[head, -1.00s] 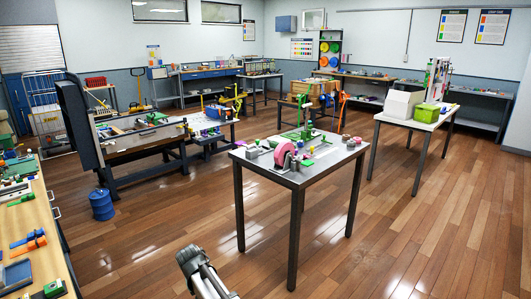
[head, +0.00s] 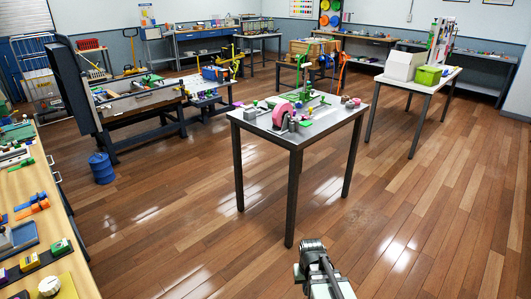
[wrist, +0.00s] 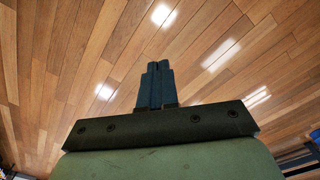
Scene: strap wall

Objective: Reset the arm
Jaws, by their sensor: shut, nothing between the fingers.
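My gripper (wrist: 159,72) shows in the wrist view with its two dark fingers together and nothing between them. It is over bare wood floor (wrist: 110,40), apart from any object. In the head view part of my arm (head: 318,262) shows at the bottom, right of centre, in front of the grey table. The gripper's fingers cannot be made out clearly there.
A grey table (head: 330,122) with a pink wheel (head: 281,113) and small parts stands ahead. A wooden bench (head: 62,230) runs along the left. A blue drum (head: 102,168) stands on the floor. A white table (head: 425,85) is at the back right. The floor at right is clear.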

